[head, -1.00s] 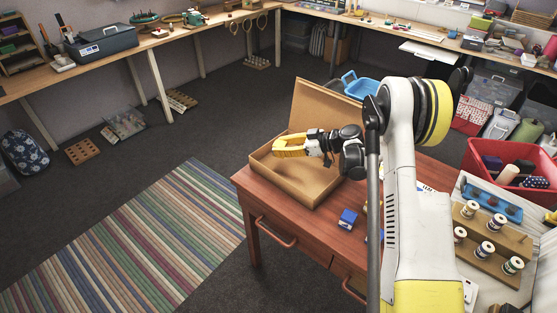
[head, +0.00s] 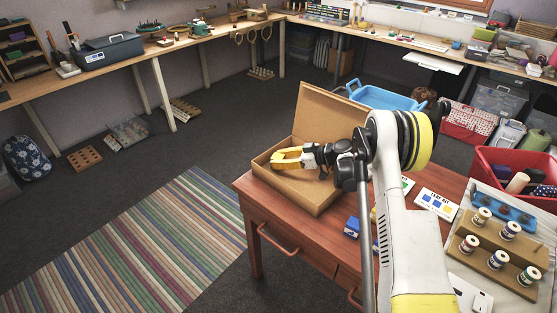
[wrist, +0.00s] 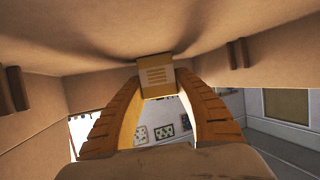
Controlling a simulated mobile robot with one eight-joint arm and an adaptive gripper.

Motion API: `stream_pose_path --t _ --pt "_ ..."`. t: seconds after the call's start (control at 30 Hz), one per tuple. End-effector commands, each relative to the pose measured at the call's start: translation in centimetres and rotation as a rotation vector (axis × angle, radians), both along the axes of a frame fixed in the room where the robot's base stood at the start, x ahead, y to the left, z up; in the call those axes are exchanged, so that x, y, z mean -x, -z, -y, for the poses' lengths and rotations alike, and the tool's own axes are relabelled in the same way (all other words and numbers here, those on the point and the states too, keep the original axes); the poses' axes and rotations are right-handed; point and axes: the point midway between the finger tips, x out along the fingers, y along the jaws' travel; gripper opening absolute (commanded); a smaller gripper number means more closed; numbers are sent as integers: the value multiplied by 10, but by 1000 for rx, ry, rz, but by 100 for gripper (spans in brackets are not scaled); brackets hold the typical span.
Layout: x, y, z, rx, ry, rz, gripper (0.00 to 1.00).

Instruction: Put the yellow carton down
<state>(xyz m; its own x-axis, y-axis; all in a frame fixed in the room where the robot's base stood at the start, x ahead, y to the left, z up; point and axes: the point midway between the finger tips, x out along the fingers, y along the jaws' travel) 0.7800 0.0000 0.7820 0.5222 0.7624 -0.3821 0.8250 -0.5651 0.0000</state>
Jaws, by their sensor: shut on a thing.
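The yellow carton (wrist: 156,75) shows in the wrist view as a small block with printed lines on its face, between my two fingertips. My gripper (wrist: 155,80) is shut on it. In the head view my gripper (head: 276,159) is over the open cardboard box (head: 324,200), inside its outline, with the raised lid (head: 330,115) behind it. The carton is hard to tell from the yellow fingers there. In the wrist view, cardboard walls fill the upper part close around the carton. Whether the carton touches the box floor I cannot tell.
The box stands on the left end of a red-brown wooden table (head: 290,235). A blue block (head: 352,227), a white card (head: 435,204) and a rack of thread spools (head: 497,250) are to the right. A blue basket (head: 385,99) and a red bin (head: 500,165) stand behind.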

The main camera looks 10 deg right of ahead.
Motion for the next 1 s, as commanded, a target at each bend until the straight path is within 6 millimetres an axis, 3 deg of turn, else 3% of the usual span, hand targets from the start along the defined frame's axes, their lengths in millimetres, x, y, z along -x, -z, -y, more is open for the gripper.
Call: stream_pose_path --t 0.03,0.07,0.1,0.43,0.8,1.0 --pt "0 1 0 0 0 0 45" --pt "0 1 0 0 0 0 54" --pt "0 0 0 0 0 0 55" --pt "1 -5 1 0 0 0 55" --pt "32 -29 48 0 2 0 55" --pt "40 -41 54 6 8 -20 55"
